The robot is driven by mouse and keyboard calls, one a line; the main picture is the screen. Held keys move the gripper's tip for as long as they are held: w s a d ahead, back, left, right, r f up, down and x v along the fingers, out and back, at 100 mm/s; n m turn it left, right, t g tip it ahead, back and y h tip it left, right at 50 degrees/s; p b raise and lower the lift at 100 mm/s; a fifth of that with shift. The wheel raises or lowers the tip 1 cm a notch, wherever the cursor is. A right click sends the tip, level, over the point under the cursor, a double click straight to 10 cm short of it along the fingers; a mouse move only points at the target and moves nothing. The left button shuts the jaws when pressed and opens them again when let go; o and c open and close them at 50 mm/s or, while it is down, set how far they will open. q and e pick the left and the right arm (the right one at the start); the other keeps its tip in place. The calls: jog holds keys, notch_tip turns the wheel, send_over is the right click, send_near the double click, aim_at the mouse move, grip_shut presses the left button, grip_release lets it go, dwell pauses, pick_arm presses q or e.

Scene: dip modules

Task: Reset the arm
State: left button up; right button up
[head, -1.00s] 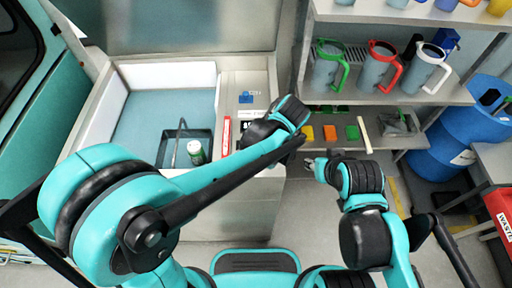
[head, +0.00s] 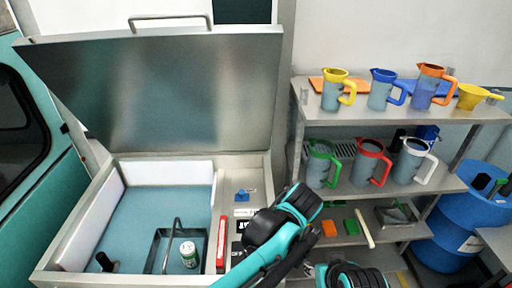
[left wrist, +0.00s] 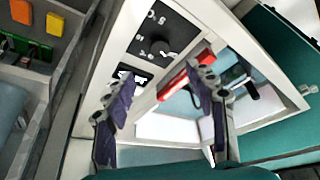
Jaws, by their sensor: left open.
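My left arm reaches in from the bottom of the head view, its dark wrist (head: 285,215) over the right edge of the steel bath unit; its fingers are hidden there. In the left wrist view my left gripper (left wrist: 160,88) is open and empty, its two fingers apart above the unit's control panel (left wrist: 160,42) and a red bar (left wrist: 188,72). My right arm shows only at the bottom edge of the head view, with part of the right gripper (head: 312,270) beside it; its opening is not clear.
The bath's lid (head: 165,95) stands open. In the bath (head: 140,215) a dark wire basket (head: 160,258) holds a green-and-white can (head: 189,254). Shelves (head: 400,112) at right carry several coloured-handle jugs. A blue drum (head: 450,230) stands at far right.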

pick_arm(q)
jog(key=s+a+m+t+h, duration=0.1)
jog(key=s+a+m, duration=0.3)
jog(key=a, duration=0.6)
jog(key=s+a+m+t+h, duration=0.2)
jog(key=s+a+m+t, duration=0.1)
jog(key=a, duration=0.8)
jog(key=shift+s+a+m, duration=0.3)
jog(key=shift+s+m, duration=0.5)
jog(key=shift+m, duration=0.3)
jog(key=shift+f, duration=0.1)
